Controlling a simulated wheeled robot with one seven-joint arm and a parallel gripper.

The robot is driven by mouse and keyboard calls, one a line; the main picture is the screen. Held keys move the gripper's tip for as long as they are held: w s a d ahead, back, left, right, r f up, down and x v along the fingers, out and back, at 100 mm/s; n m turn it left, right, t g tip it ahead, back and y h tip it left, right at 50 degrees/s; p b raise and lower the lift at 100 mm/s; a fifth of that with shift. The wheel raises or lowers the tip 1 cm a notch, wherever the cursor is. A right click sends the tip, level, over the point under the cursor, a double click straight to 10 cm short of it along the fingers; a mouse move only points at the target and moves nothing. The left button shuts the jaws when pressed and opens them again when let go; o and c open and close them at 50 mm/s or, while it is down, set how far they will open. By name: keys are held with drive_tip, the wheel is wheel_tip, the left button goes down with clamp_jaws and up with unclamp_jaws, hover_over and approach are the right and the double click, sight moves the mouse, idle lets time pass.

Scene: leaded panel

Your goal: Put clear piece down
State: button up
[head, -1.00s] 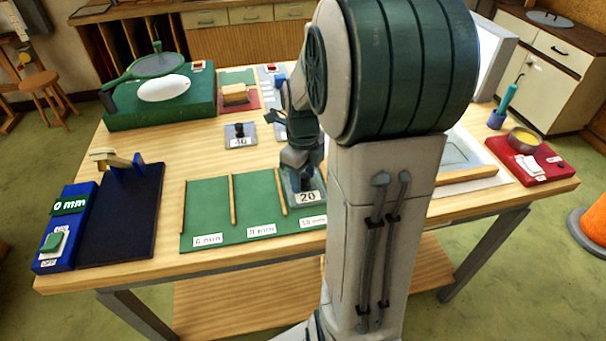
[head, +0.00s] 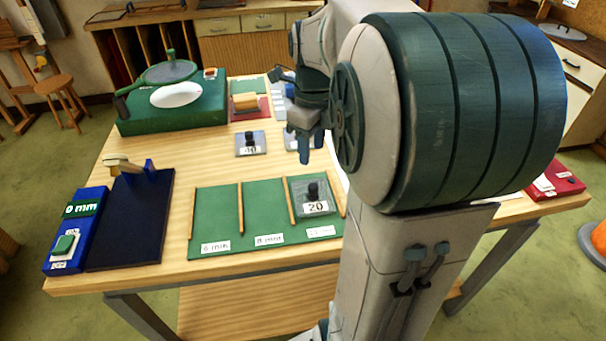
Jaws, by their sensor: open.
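The clear piece (head: 322,203), a see-through square with a black knob and a label reading 20, lies flat in the rightmost compartment of the green sorting board (head: 217,220). My gripper (head: 304,155) is open and empty, above and behind the board, apart from the clear piece. A second knobbed piece labelled 10 (head: 250,149) lies on the bare table to the left of my gripper. My arm hides the table's right part.
A dark blue pad with a blue gauge reading 0 mm (head: 80,209) is at the left. A green grinder-like box (head: 175,119) stands at the back left. A red tray (head: 556,185) is at the right edge.

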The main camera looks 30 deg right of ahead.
drive_tip(key=s+a+f+n+t, duration=0.1)
drive_tip(key=s+a+n, duration=0.4)
drive_tip(key=n, duration=0.9)
drive_tip(key=s+a+f+n+t, duration=0.1)
drive_tip(key=s+a+f+n, duration=0.2)
drive_tip(key=n, duration=1.2)
drive_tip(key=s+a, duration=0.3)
drive_tip(key=s, duration=0.1)
drive_tip(key=shift+a+f+t, duration=0.25)
drive_tip(key=shift+f+t, duration=0.1)
drive_tip(key=shift+t, duration=0.05)
drive_tip(key=shift+n, duration=0.3)
